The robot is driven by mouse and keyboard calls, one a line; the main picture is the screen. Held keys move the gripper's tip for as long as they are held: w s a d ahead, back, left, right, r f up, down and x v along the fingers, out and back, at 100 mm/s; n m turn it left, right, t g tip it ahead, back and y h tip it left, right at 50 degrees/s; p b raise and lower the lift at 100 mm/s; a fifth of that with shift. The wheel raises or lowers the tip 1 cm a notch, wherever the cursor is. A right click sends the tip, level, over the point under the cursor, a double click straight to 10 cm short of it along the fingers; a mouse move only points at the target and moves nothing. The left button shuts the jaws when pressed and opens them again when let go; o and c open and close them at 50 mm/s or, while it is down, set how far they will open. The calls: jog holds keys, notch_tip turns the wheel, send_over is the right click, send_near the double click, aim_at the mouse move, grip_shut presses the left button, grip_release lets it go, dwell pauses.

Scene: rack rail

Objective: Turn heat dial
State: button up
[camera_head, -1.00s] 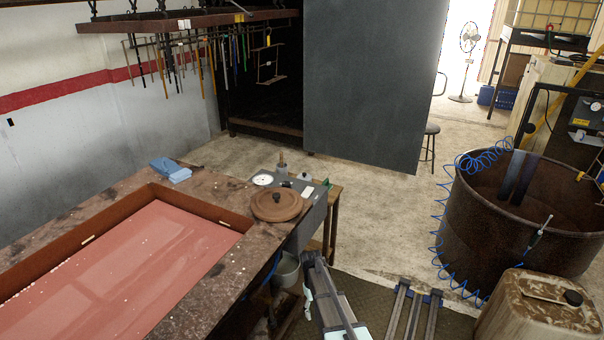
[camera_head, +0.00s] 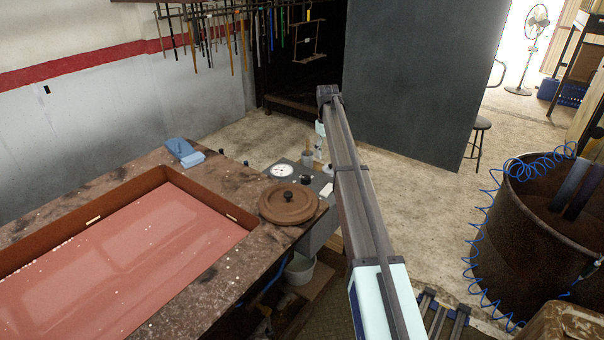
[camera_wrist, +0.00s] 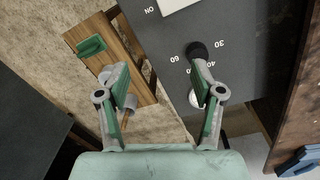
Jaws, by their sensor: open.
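The heat dial is a black round knob (camera_wrist: 197,50) on a dark grey panel (camera_wrist: 248,50), with the numbers 30, 40 and 60 printed beside it. In the head view a small black knob (camera_head: 307,179) shows on the grey box at the bench's right end. My gripper (camera_wrist: 160,84) is open and empty in the wrist view, with its green-padded fingers apart. The dial lies just beyond the right fingertip, not between the fingers; I cannot tell whether they touch. In the head view my arm hides part of the box, and the fingers are hard to make out.
A white switch (camera_wrist: 178,4) marked ON is on the panel. A wooden shelf (camera_wrist: 135,65) bears a green object (camera_wrist: 90,46).

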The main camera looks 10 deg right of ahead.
notch_tip(320, 180, up, 5)
jog(key=n, duration=0.1)
send_over(306, 177)
notch_tip(306, 177, down, 17)
jog(key=p, duration=0.4)
jog(key=shift+p, duration=0.35)
jog(key=c, duration=1.2)
